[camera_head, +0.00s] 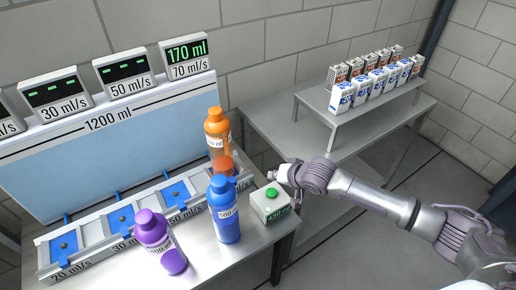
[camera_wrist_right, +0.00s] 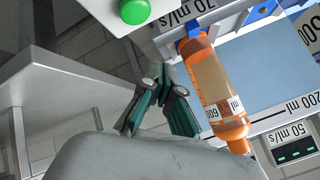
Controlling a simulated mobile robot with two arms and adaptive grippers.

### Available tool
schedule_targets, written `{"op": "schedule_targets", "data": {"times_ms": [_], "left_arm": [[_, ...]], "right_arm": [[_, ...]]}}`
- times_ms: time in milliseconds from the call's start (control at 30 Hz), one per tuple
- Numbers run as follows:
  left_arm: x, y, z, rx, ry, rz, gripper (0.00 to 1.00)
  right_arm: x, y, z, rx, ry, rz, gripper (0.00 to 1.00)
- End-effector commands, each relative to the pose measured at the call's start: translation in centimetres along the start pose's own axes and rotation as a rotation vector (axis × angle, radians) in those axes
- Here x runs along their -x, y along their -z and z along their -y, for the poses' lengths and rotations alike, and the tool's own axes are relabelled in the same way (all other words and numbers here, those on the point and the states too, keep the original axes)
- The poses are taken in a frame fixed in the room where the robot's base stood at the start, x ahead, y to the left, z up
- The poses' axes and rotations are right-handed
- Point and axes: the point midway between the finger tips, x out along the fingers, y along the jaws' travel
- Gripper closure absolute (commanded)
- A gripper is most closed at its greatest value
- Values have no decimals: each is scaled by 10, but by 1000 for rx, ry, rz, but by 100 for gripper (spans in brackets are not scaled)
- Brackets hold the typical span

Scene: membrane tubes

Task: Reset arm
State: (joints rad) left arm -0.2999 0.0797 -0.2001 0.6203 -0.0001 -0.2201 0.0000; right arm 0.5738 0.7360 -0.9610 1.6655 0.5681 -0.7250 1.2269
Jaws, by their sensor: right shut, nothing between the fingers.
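My right gripper (camera_head: 280,174) is at the end of the arm that comes in from the right, above the back of the white box with a green button (camera_head: 271,193). In the right wrist view its dark green fingers (camera_wrist_right: 164,72) are closed together with nothing between them. The green button also shows at the top of that view (camera_wrist_right: 134,11). An orange bottle (camera_head: 216,127) stands behind the blue bottle; in the wrist view the orange bottle (camera_wrist_right: 215,80) is just right of the fingers, apart from them. My left gripper is not in view.
A blue bottle (camera_head: 226,222) and a purple bottle (camera_head: 152,228) stand at the table's front. Behind is a wide light-blue tank (camera_head: 100,147) with several displays; one (camera_head: 187,53) reads 170 ml. A grey side table (camera_head: 275,128) bears a raised shelf of small boxes.

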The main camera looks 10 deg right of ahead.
Motion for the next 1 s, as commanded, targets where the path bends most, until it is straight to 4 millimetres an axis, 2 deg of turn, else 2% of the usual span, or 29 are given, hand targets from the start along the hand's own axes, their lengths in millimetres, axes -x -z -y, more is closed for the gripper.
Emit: {"op": "schedule_targets", "data": {"times_ms": [133,233,367,400,533,700,1000], "left_arm": [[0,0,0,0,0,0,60],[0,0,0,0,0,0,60],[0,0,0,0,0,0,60],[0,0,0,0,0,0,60],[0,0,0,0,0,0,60],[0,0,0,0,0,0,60],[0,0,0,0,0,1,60]], "right_arm": [[0,-2,1,3,1,2,100],[1,-22,9,36,10,25,100],[11,-78,32,150,29,82,100],[18,-97,38,194,33,99,100],[52,-145,45,326,14,134,100],[99,-179,19,433,-78,178,100],[160,-211,-34,508,-233,279,100]]}}
